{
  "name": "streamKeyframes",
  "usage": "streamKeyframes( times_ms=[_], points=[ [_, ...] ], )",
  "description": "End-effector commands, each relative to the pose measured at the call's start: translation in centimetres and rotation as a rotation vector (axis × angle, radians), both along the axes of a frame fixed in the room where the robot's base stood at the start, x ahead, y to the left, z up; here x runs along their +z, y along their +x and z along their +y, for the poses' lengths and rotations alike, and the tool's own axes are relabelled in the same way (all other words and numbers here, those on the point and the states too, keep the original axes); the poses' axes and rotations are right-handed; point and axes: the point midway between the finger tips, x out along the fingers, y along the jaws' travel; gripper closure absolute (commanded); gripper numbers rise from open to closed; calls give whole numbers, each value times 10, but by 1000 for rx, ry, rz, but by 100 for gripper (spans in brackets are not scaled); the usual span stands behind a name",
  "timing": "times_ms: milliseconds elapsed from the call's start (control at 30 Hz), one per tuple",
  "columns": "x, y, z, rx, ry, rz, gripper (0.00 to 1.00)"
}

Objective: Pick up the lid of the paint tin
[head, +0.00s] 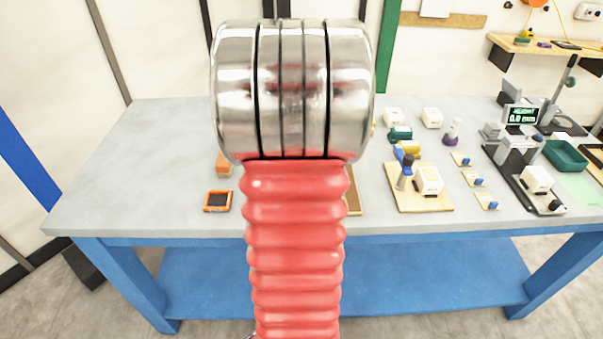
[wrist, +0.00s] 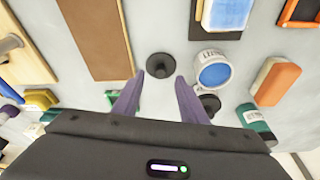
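In the wrist view, my gripper (wrist: 158,82) has its two purple fingers spread apart with nothing between them. A round tin (wrist: 213,70) with a pale labelled rim and a flat blue top is just right of the right fingertip. I cannot tell whether the blue is a lid or paint. A dark round piece with a raised centre (wrist: 160,66) lies ahead between the fingertips, apart from them. A similar dark round piece (wrist: 210,104) is beside the right finger, partly hidden. In the head view my arm hides the tin and my gripper.
In the wrist view, a brown board (wrist: 96,38) lies at left, a blue-and-white block (wrist: 228,12) above the tin and an orange block (wrist: 276,82) at right. In the head view, the grey table (head: 130,165) is clear at left and holds several tools at right.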

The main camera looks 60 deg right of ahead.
Motion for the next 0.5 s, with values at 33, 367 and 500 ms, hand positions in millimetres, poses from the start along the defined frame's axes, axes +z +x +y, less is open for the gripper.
streamKeyframes(
  times_ms=[33,367,500],
  points=[
    [-7,0,-1,0,4,2,61],
    [-41,3,-12,0,1,1,61],
    [-42,3,-12,0,0,1,61]
  ],
)
